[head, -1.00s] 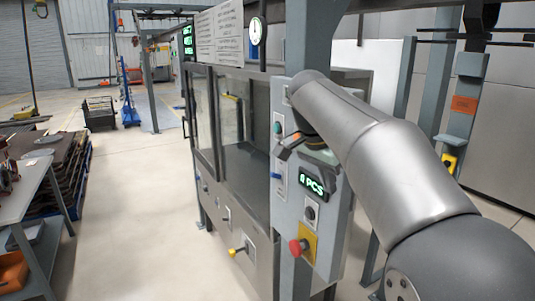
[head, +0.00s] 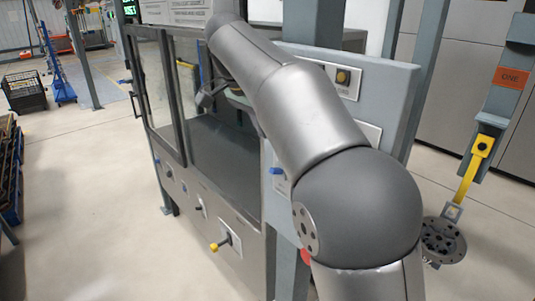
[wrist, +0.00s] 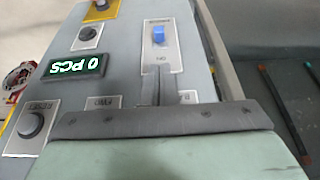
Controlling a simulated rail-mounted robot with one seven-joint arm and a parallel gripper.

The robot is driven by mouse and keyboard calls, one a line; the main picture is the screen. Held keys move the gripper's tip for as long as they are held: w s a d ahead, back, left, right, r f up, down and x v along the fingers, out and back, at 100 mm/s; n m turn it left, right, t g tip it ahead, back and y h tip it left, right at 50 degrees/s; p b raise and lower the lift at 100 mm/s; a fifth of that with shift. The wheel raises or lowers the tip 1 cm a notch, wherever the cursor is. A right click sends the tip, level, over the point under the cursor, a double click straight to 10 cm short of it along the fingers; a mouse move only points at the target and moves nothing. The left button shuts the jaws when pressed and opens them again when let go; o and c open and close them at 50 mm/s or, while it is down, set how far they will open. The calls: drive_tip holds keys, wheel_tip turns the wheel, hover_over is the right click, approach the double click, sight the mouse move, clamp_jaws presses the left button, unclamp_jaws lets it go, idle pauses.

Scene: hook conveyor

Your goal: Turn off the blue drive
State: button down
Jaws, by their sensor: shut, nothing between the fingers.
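The blue switch (wrist: 158,36) sits on a pale plate on the grey control panel (wrist: 125,40) in the wrist view. In the head view it shows as a small blue lever (head: 275,171) at the panel's left edge, beside my arm. My gripper (wrist: 157,72) is shut and empty, with its fingertips just below the blue switch in the wrist view. I cannot tell whether they touch the panel, but a gap shows between them and the blue switch. In the head view, my arm hides most of the panel's front.
A green-lit "0 PCS" display (wrist: 78,67) and a dark round button (wrist: 32,124) share the panel. A glazed cabinet with a dark deck (head: 225,165) stands left of it. A yellow-handled lever (head: 222,243) sticks out in front. A metal part (head: 441,241) hangs at right.

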sight(273, 168)
drive_tip(key=shift+p+x, duration=0.35)
drive_tip(key=shift+x, duration=4.7)
drive_tip(key=shift+f, duration=0.1)
